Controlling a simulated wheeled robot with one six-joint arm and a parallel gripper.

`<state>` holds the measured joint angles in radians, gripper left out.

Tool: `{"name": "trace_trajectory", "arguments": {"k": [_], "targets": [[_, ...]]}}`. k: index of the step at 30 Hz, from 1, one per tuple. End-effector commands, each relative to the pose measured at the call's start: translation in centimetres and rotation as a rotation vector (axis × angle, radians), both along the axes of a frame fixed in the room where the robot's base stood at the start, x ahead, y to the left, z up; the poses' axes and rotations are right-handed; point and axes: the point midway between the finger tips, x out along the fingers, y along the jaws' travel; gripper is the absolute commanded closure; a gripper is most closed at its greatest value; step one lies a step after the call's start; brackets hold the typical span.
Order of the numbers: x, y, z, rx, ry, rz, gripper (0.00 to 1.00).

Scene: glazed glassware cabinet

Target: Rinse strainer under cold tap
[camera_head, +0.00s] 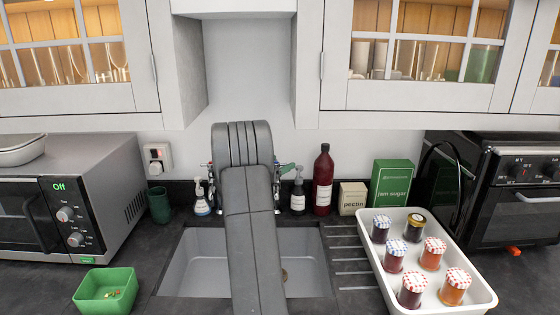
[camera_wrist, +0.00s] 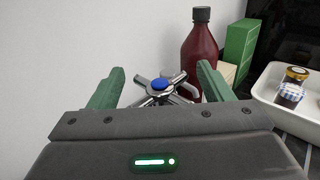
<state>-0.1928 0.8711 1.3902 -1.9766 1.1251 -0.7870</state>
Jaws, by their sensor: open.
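A chrome cross-head tap handle with a blue cap (camera_wrist: 158,85) shows in the wrist view, between the green fingers of my gripper (camera_wrist: 160,70). The fingers are open, one on each side of the handle; whether they touch it I cannot tell. In the head view my arm hides most of the tap and gripper, and only one green finger shows at its right. The grey sink (camera_head: 205,260) lies below, its middle hidden by my arm. I see no strainer in either view.
Pump bottles (camera_head: 298,192), a dark red bottle (camera_head: 323,180), a pectin box (camera_head: 352,197) and a jam sugar box (camera_head: 391,186) stand behind the sink. A white tray (camera_head: 482,292) of jars is right. A green tub (camera_head: 105,291) and a microwave (camera_head: 105,190) are left.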

Motion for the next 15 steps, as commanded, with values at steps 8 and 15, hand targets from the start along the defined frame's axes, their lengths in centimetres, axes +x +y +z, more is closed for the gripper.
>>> {"name": "trace_trajectory", "arguments": {"k": [8, 15], "targets": [[0.46, -0.52, -0.06, 0.000, 0.000, -0.001, 0.27], [0.45, -0.49, -0.04, 0.000, 0.000, -0.001, 0.52]]}}
